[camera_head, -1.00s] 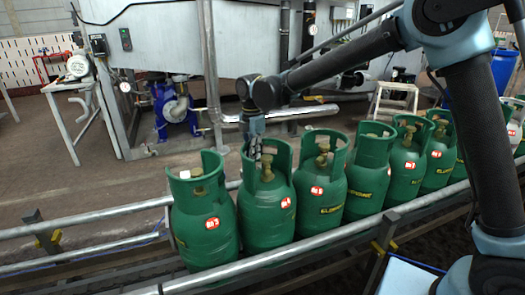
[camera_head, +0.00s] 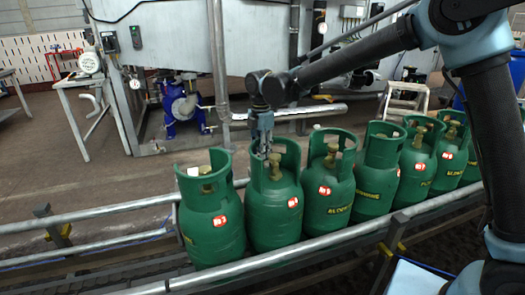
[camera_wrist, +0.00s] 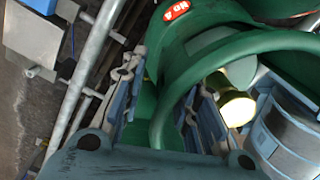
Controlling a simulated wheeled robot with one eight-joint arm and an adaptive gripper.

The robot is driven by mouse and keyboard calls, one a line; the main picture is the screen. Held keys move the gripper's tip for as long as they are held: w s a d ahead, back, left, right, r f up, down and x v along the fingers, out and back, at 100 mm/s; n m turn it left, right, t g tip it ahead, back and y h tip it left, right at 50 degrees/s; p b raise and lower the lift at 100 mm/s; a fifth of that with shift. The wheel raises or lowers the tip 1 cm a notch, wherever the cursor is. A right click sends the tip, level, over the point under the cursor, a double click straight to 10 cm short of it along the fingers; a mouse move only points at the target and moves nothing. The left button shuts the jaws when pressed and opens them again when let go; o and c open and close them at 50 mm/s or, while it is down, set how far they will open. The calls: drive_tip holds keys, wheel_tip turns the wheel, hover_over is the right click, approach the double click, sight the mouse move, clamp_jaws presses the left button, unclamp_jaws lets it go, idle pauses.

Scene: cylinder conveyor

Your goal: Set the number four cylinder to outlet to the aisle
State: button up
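Several green gas cylinders with open-topped collars stand upright in a row on the conveyor. My gripper (camera_head: 266,148) points down at the collar of the second cylinder from the left (camera_head: 275,222), by its brass valve (camera_head: 275,166). In the wrist view my gripper's two fingers (camera_wrist: 165,105) are spread apart, with part of the green collar (camera_wrist: 172,98) between them. A brass valve (camera_wrist: 236,106) shows right of the right finger. Which way the outlet points is not clear.
The leftmost cylinder (camera_head: 212,222) and the third cylinder (camera_head: 328,200) stand close on either side. A metal rail (camera_head: 275,262) runs along the front of the conveyor. Behind are a blue pump (camera_head: 183,108), a step stool (camera_head: 403,98) and open floor.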

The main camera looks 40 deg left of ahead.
wheel_tip(320, 180, up, 11)
drive_tip(key=shift+w+r, duration=0.1)
drive_tip(key=shift+r, duration=0.1)
idle(0.5)
